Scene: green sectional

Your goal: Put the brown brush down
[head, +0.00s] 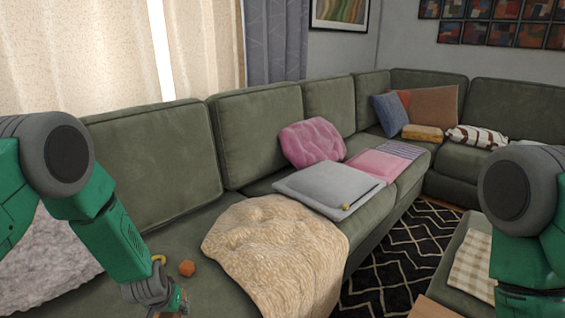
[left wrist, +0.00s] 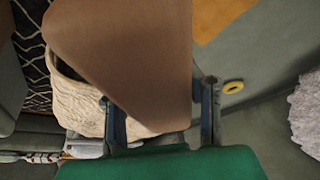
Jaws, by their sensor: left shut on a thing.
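The brown brush (left wrist: 130,55) shows in the left wrist view as a large, plain brown shape very close to the camera. My left gripper (left wrist: 158,95) is shut on it, with a finger on each side. In the head view my left gripper (head: 165,298) points down, low over the near part of the green sofa, left of the cream blanket (head: 275,250). I cannot clearly make out the brush there, nor whether it touches the seat. My right arm comes in at the right, and its gripper is out of the frame.
An orange block (head: 187,268) and a yellow ring (head: 158,259) lie close to my left gripper. A grey fluffy throw (head: 50,255) is at the left. A grey folded item (head: 325,187) and a pink pillow (head: 312,143) lie farther along the sofa.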

